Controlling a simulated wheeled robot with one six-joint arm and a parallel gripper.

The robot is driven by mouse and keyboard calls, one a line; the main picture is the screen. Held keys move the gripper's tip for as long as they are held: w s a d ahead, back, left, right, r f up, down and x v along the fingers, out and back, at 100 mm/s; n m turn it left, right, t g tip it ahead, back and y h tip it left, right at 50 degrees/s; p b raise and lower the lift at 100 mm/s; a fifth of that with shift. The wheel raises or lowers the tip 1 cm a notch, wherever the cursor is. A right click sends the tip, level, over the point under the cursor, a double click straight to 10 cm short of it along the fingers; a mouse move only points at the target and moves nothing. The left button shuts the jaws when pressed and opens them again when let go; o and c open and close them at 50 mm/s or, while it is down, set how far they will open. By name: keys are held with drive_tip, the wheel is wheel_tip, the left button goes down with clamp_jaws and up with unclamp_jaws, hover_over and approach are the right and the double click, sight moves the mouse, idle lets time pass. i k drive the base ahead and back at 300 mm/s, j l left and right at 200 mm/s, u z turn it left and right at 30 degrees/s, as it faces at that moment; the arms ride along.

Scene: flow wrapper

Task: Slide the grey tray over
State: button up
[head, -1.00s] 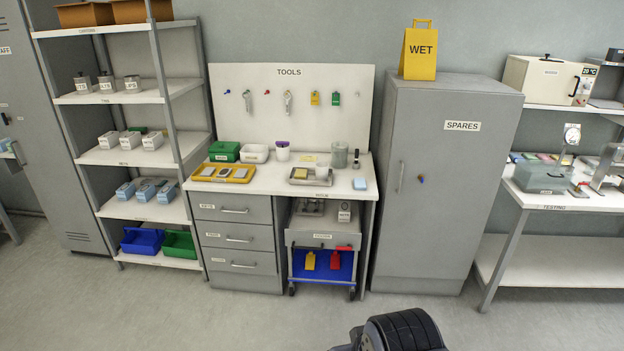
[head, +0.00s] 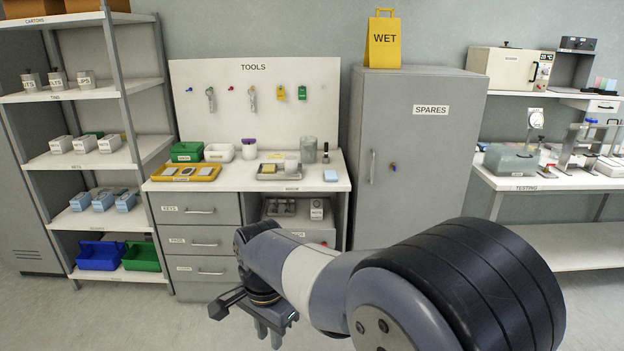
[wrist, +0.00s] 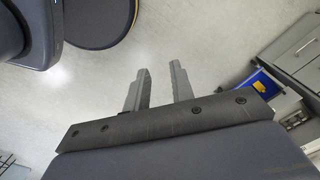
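The grey tray (head: 264,178) lies on the white bench top, right of centre, under the pegboard. A yellow block (head: 268,169) and a white cup (head: 291,166) appear to be on it. My gripper (head: 270,336) is low in front of the bench drawers, well away from the tray. In the wrist view my gripper (wrist: 160,70) has its two fingers apart, with only floor between them. The tray is not seen in the wrist view.
On the bench stand a yellow tray (head: 206,173), a green box (head: 187,151), a white bin (head: 219,153), a greenish jar (head: 309,149) and a light-blue block (head: 330,175). The grey SPARES cabinet (head: 416,150) stands to the right. Bench surface right of the tray is partly clear.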

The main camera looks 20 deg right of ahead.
sight(280, 171)
drive_tip(key=i+z, duration=0.2)
drive_tip(key=z, duration=0.2)
drive_tip(key=i+z, duration=0.2)
drive_tip(key=z, duration=0.15)
drive_tip(key=i+j+z, duration=0.15)
drive_tip(key=z, duration=0.25)
drive_tip(key=i+j+z, duration=0.15)
drive_tip(key=i+j, duration=0.2)
drive_tip(key=i+j+z, duration=0.15)
drive_tip(key=i+j, duration=0.2)
drive_tip(key=i+j+z, duration=0.15)
drive_tip(key=i+j, duration=0.15)
drive_tip(key=j, duration=0.3)
drive_tip(key=i+j+z, duration=0.15)
drive_tip(key=j, duration=0.3)
drive_tip(key=i+j, duration=0.3)
drive_tip(key=j, duration=0.15)
drive_tip(key=i+j, duration=0.25)
drive_tip(key=j, duration=0.15)
drive_tip(key=i+j, duration=0.3)
drive_tip(key=j, duration=0.15)
